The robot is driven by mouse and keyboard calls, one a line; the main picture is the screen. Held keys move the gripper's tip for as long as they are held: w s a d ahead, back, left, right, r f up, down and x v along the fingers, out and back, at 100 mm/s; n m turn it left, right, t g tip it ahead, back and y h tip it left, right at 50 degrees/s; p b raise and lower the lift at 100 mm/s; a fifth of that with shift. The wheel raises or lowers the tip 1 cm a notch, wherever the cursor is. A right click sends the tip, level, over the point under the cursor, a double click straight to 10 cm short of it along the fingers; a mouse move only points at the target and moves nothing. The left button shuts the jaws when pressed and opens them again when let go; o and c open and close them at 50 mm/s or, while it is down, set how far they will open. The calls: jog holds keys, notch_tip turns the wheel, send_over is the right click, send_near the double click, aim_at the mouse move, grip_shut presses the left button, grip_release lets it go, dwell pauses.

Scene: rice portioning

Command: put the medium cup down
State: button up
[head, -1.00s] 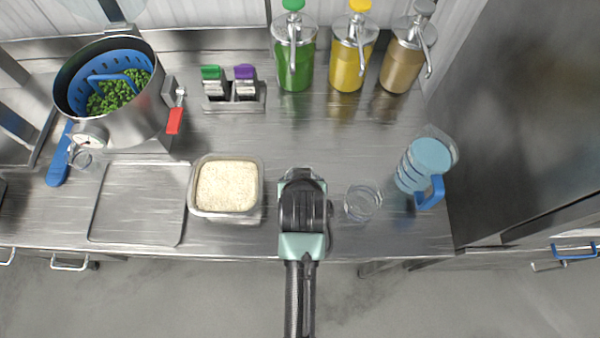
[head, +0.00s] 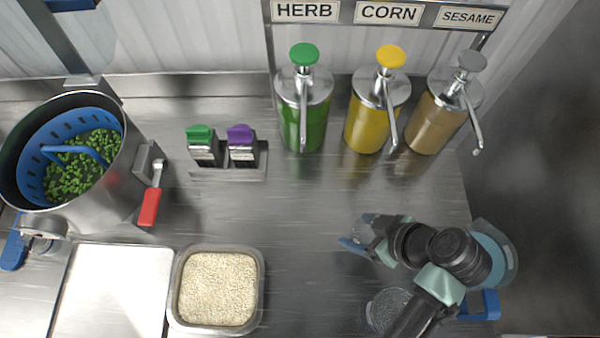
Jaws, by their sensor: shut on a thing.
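The fingers and wrist hide much of the cup. I cannot tell whether its base touches the counter or what is in it.
A clear round container (head: 388,312) stands close below my gripper, partly behind my arm. Herb (head: 303,115), corn (head: 372,120) and sesame (head: 436,122) dispensers stand behind. A rice tub (head: 217,288) is front left; mid-counter is clear.

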jog(key=p, duration=0.4)
send_over(291, 181)
jog(key=s+d, duration=0.2)
jog(key=shift+w+a+r, duration=0.1)
jog(key=shift+w+a, duration=0.1)
jog(key=shift+w, duration=0.05)
jog(key=shift+f+p, duration=0.4)
jog(key=shift+f, duration=1.4)
jog(key=shift+f, duration=0.2)
jog(key=o, duration=1.3)
jog(key=shift+r, duration=0.1)
jog(key=shift+c, duration=0.2)
jog(key=shift+r, duration=0.25)
jog(key=v, duration=1.1)
jog(key=shift+s+d+r+b, duration=0.15)
jog(key=shift+s+r+b, duration=0.05)
jog(key=shift+r+b, duration=0.15)
